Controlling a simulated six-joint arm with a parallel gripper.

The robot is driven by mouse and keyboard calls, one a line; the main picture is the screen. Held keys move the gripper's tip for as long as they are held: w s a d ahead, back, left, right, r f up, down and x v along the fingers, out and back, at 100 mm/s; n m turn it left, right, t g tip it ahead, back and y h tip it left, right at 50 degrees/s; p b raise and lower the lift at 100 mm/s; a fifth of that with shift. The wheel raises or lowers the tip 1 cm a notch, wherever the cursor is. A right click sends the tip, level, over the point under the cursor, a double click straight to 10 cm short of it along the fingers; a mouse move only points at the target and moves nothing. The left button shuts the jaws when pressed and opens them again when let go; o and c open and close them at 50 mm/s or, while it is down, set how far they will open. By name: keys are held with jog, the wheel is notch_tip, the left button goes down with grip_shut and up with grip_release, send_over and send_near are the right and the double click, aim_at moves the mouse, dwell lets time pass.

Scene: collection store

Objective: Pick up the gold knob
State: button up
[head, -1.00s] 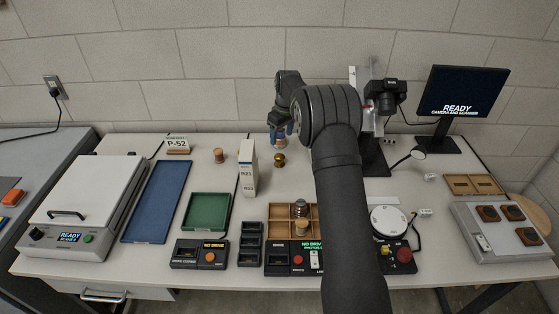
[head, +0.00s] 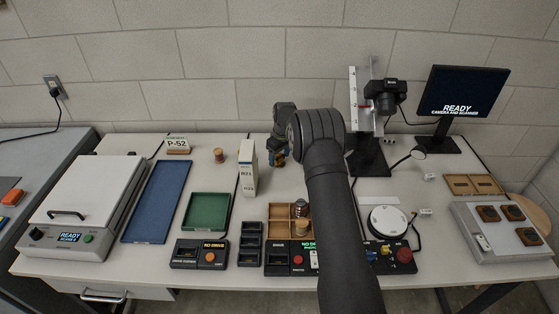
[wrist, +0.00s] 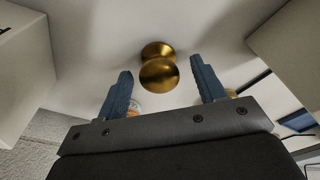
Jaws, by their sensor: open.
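The gold knob (wrist: 159,67) is a shiny, brass-like piece with two rounded ends joined by a narrower neck. In the wrist view it lies in the gap between the blue fingers of my gripper (wrist: 161,78), near their tips, with space on both sides. The fingers do not touch it in that view. In the head view my gripper (head: 279,158) hangs low over the back middle of the table, and its fingers largely hide the knob. My gripper is open and empty.
A tall white box (head: 248,168) stands close left of my gripper. A wooden-topped cylinder (head: 218,156) is farther left. A green tray (head: 207,211), a blue tray (head: 158,200) and a wooden compartment box (head: 273,212) lie nearer. A camera stand (head: 369,160) stands right.

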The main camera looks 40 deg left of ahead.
jog(key=shift+r, duration=0.1)
jog(key=c, duration=1.1)
jog(key=shift+c, duration=0.2)
